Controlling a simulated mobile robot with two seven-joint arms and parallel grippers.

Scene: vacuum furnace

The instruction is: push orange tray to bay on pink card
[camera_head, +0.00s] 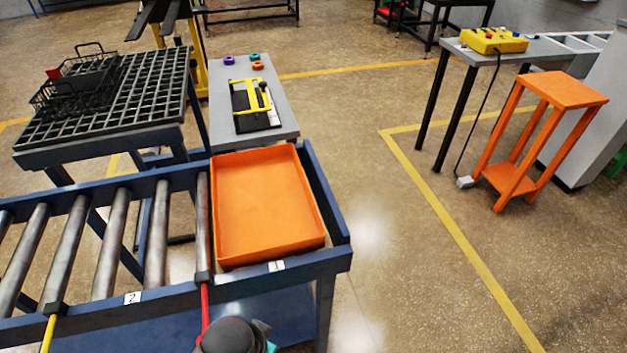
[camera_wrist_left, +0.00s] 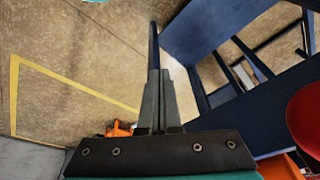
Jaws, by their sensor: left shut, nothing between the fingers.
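The orange tray (camera_head: 265,205) sits at the right end of the blue roller conveyor (camera_head: 335,262), beside the white label 1 (camera_head: 276,266). Its inside looks empty. A white label 2 (camera_head: 132,298) marks the conveyor's front rail further left. I cannot make out a pink card in either view. My left gripper (camera_wrist_left: 154,75) shows in the left wrist view with its fingers together and nothing between them, clear of the tray. A dark part of my arm shows at the bottom of the head view; its fingers are hidden there. My right gripper is not in view.
Bare rollers (camera_head: 110,240) lie left of the tray. A grey table (camera_head: 285,115) with a yellow-framed item stands behind it. A black grid table (camera_head: 60,155) with wire baskets stands at the left. An orange stand (camera_head: 565,90) is at the right, with open floor between.

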